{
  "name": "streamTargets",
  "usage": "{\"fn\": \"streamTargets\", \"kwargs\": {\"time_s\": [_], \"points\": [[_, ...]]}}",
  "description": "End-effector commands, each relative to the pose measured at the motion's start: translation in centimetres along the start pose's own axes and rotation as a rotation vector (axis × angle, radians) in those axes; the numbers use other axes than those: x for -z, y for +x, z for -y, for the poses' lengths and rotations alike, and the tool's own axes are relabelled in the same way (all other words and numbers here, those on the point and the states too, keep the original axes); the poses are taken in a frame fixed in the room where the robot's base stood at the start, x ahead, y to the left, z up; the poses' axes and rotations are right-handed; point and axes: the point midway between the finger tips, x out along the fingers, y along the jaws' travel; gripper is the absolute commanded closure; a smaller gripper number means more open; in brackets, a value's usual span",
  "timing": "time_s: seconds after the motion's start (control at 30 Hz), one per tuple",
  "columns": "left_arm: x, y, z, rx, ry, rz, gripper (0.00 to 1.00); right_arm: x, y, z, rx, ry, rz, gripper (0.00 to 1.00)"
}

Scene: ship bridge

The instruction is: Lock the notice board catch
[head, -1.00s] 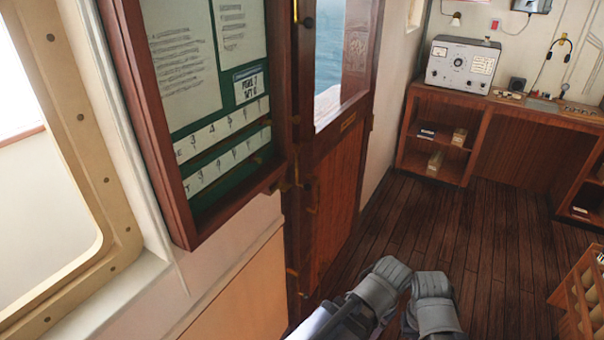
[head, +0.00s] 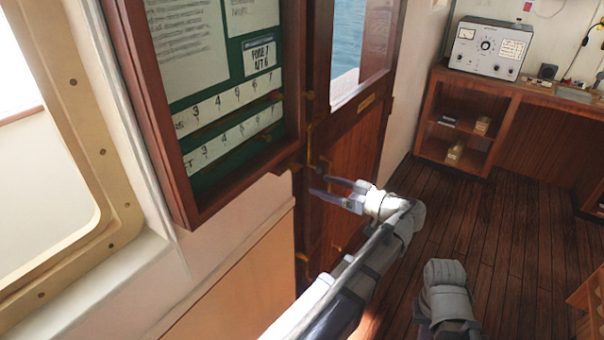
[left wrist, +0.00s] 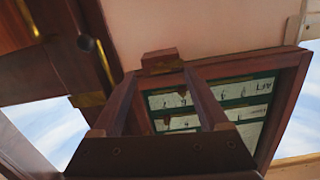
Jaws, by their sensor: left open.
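The notice board (head: 185,205) has a dark wooden frame and a green backing with papers and number strips. It hangs on the wall at the left in the head view and also shows in the left wrist view (left wrist: 288,108). A small brass piece (head: 290,168) sits at its lower right corner; I cannot tell for sure whether it is the catch or how it is set. My left gripper (head: 320,187) is open and empty, just right of and below that corner, before the door. In the left wrist view, a small brown block (left wrist: 160,57) shows just beyond its fingertips.
A wooden door (head: 345,150) with a window and brass fittings stands right of the board. A window frame (head: 90,130) is at the left. A desk with a radio set (head: 490,48) stands behind clear plank floor.

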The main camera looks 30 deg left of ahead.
Motion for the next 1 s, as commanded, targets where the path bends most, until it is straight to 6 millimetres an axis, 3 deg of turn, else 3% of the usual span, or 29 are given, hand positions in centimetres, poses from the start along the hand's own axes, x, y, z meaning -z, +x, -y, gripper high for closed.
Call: {"fn": "streamTargets", "kwargs": {"time_s": [0.13,0.37,0.7,1.0], "points": [[1.5,0.2,-0.3,0.014,-0.089,-0.073,0.22,0.0,0.2,0.0,0.000,0.000,0.000,1.00],[1.8,0.9,-0.2,0.015,-0.102,-0.083,0.22,0.0,0.2,0.0,0.000,0.000,0.000,1.00],[2.1,5.8,-0.1,0.016,-0.100,-0.081,0.22,0.0,0.2,0.0,0.000,0.000,0.000,1.00],[2.3,8.0,-0.1,0.014,-0.099,-0.081,0.22,0.0,0.2,0.0,0.000,0.000,0.000,1.00]]}}
